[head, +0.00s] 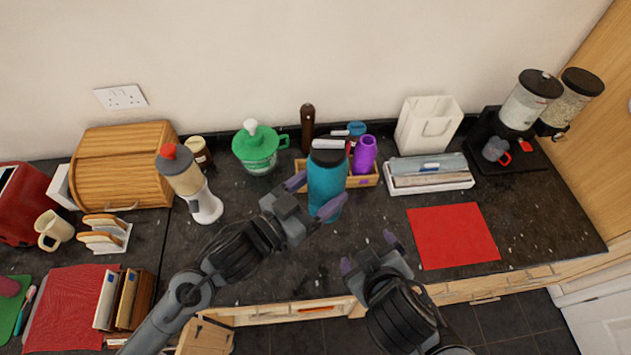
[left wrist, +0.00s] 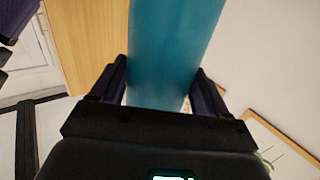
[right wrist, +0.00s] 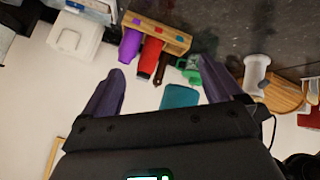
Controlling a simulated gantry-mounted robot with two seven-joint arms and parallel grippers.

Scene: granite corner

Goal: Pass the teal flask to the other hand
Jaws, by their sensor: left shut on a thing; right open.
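The teal flask (head: 325,185) with a black lid is upright at the middle of the counter, in front of a small wooden organizer. My left gripper (head: 314,198) is shut around its body. In the left wrist view the flask (left wrist: 172,60) fills the space between the two fingers, its ends out of frame. I cannot tell whether its base clears the counter. My right gripper (head: 370,250) is open and empty, to the right of the flask and nearer the counter's front edge. The right wrist view shows the flask (right wrist: 181,97) beyond and between its spread fingers.
Behind the flask stands the organizer (head: 365,180) with a purple cup (head: 364,154). A red mat (head: 452,236) lies right, below a white tray (head: 430,183).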

